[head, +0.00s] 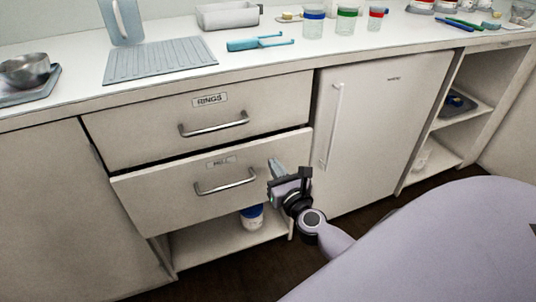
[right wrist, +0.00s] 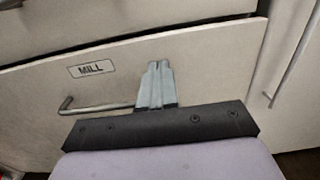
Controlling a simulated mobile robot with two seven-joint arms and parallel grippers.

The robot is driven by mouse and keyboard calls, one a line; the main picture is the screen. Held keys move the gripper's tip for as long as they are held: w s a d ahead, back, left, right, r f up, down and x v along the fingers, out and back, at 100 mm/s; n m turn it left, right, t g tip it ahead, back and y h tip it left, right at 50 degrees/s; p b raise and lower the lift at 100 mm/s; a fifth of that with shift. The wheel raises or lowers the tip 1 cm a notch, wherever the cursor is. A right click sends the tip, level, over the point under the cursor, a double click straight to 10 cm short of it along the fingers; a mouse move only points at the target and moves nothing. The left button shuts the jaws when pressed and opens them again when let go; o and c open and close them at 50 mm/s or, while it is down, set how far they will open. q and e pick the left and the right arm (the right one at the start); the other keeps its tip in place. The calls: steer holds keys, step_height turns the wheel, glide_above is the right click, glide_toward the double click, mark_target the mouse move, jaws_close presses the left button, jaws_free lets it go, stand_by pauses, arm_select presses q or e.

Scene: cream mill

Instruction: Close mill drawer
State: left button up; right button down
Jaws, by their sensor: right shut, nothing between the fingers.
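The mill drawer (head: 163,196) is the lower cream drawer in the head view, with a small label and a metal bar handle (head: 225,182). Its front stands out past the drawer above, so it is partly open. My right gripper (head: 275,167) is at the right part of its front, right of the handle. In the right wrist view the mill drawer (right wrist: 210,62) fills the middle, with its MILL label and handle (right wrist: 95,108). The right fingers (right wrist: 155,75) are together and empty, pointing at the front; whether they touch it I cannot tell. My left gripper is not in view.
The rings drawer (head: 140,127) above looks shut. A white fridge door (head: 370,130) with a vertical handle is to the right. An open shelf (head: 215,245) below the mill drawer holds a blue-lidded jar (head: 252,218). The worktop (head: 290,62) carries several jars and tools.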

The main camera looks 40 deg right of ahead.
mark_target(264, 146)
steer(key=x, duration=0.5)
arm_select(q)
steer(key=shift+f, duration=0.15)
arm_select(e)
steer(key=shift+w, duration=0.2)
arm_select(q)
steer(key=shift+b, duration=0.3)
arm_select(e)
steer(key=shift+w, duration=0.1)
steer(key=b+x, duration=0.1)
steer(key=x, duration=0.2)
steer(key=shift+w+d, duration=0.1)
steer(key=shift+w, duration=0.1)
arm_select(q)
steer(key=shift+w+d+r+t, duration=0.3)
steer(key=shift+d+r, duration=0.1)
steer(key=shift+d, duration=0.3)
arm_select(e)
steer(key=shift+r, duration=0.3)
steer(key=shift+d, duration=0.1)
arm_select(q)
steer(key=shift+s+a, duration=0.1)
